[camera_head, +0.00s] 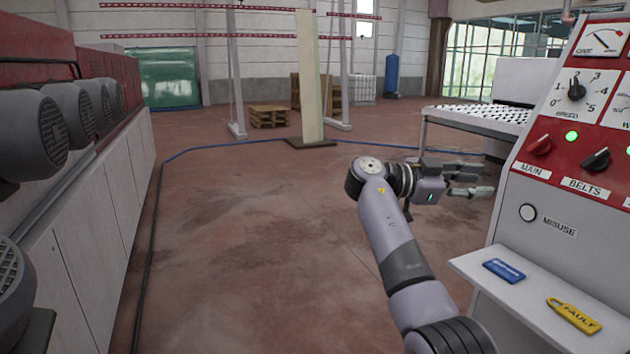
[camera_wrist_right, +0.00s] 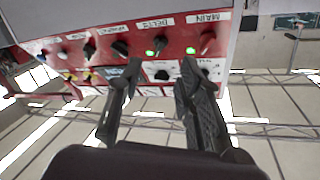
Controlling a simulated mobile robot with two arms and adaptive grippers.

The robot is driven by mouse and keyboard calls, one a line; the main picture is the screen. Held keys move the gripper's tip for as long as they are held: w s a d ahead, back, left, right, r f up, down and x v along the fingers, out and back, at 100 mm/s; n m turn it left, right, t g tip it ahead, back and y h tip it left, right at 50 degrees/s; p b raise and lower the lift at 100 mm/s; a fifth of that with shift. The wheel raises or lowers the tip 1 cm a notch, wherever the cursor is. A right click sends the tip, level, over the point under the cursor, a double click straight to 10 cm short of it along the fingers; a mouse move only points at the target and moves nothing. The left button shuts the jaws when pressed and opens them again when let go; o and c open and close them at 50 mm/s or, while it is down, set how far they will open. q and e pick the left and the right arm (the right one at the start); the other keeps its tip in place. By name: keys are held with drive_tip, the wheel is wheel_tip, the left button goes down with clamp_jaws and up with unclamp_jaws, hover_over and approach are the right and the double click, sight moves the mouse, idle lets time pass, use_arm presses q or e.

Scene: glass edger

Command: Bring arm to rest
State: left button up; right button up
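My right gripper (camera_head: 474,178) is held out in the air to the left of the control panel (camera_head: 566,165). Its fingers are apart with nothing between them. In the right wrist view the gripper (camera_wrist_right: 155,85) is also open and empty, with the panel's row of knobs and green lights beyond the fingertips. The fingers look apart from the panel in the head view. My right arm (camera_head: 390,230) reaches up from the lower right, bent at the wrist. My left gripper is not in view.
The panel's shelf (camera_head: 480,268) holds a blue tag (camera_head: 503,271) and a yellow FAULT tag (camera_head: 574,314). A roller table (camera_head: 478,118) stands behind the panel. A machine with several motors (camera_head: 75,110) lines the left. The red-brown floor (camera_head: 240,240) between is clear. A pallet (camera_head: 269,116) lies farther back.

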drive_tip(key=s+d+f+n+y, duration=0.1)
drive_tip(key=s+f+n+y, duration=0.15)
drive_tip(key=f, duration=0.95)
drive_tip(key=s+d+f+n+t+y, duration=0.1)
drive_tip(key=s+f+n+y, duration=0.2)
drive_tip(key=f, duration=0.8)
drive_tip(key=s+d+f+n+y, duration=0.1)
drive_tip(key=s+f+n+y, duration=0.2)
drive_tip(key=f, duration=0.9)
drive_tip(key=s+a+f+n+y, duration=0.35)
drive_tip(key=s+f+n, duration=0.35)
drive_tip(key=s+f, duration=0.55)
drive_tip(key=s+a+r+n+y, duration=0.1)
drive_tip(key=s+a+n+y, duration=0.3)
drive_tip(key=s, duration=0.7)
drive_tip(key=s+a+r+n+y, duration=0.1)
drive_tip(key=s+a+n, duration=0.3)
drive_tip(key=s, duration=0.6)
wheel_tip(320, 180, down, 25)
drive_tip(key=a+g, duration=0.1)
drive_tip(key=a, duration=0.1)
drive_tip(key=s+d+f, duration=0.1)
drive_tip(key=s+f, duration=0.8)
drive_tip(key=s+d+f+g, duration=0.1)
drive_tip(key=s+d+f, duration=0.1)
drive_tip(key=s+f, duration=0.7)
drive_tip(key=shift+s+d, duration=0.2)
drive_tip(key=shift+d, duration=0.1)
